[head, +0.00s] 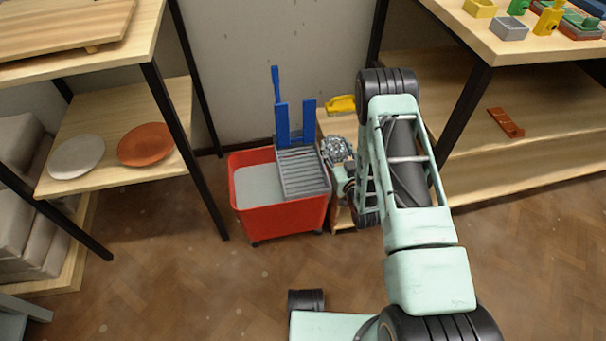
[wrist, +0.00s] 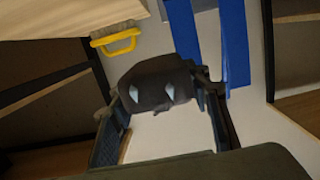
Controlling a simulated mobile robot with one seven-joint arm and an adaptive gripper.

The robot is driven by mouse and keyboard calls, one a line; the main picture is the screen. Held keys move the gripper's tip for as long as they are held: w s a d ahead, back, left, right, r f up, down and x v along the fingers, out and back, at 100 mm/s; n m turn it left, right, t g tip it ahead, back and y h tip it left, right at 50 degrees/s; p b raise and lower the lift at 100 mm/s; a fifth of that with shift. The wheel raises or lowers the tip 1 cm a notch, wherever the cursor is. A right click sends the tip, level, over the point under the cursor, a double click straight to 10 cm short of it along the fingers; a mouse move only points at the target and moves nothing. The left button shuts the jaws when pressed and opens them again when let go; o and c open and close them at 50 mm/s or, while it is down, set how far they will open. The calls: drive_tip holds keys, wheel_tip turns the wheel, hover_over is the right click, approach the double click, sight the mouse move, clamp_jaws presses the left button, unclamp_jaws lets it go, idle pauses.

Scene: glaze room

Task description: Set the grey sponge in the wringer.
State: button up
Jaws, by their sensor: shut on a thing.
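The wringer (head: 303,173) is a grey slatted tray with blue uprights and a tall blue handle, set on the right part of a red bucket (head: 280,217). No sponge lies on its visible slats. My gripper (head: 338,160) is just right of the wringer in the head view, partly hidden by my arm. In the wrist view a dark grey block, the sponge (wrist: 155,82), sits between my two fingers, which are shut on it. The wringer's blue parts (wrist: 236,40) show beyond it, up and right. I cannot clearly make out the sponge in the head view.
A brush with a yellow handle (head: 341,104) lies on a low wooden stand (head: 330,124) behind my gripper. A shelf with plates (head: 146,145) stands left of the bucket. A wooden bench (head: 455,25) with small blocks stands right. Floor before the bucket is clear.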

drive_tip(key=a+f+b, duration=0.1)
drive_tip(key=a+f, duration=0.2)
drive_tip(key=a, duration=0.2)
drive_tip(key=b, duration=0.3)
hover_over(303, 177)
drive_tip(key=f, duration=0.4)
drive_tip(key=shift+w+d+f, duration=0.1)
drive_tip(key=shift+d+f, duration=0.15)
drive_tip(key=shift+d, duration=0.15)
drive_tip(key=shift+a+f, duration=0.15)
drive_tip(key=f, duration=0.2)
drive_tip(key=f+b, duration=0.1)
drive_tip(key=shift+a+f, duration=0.25)
drive_tip(key=shift+f, duration=0.05)
drive_tip(key=shift+f, duration=0.55)
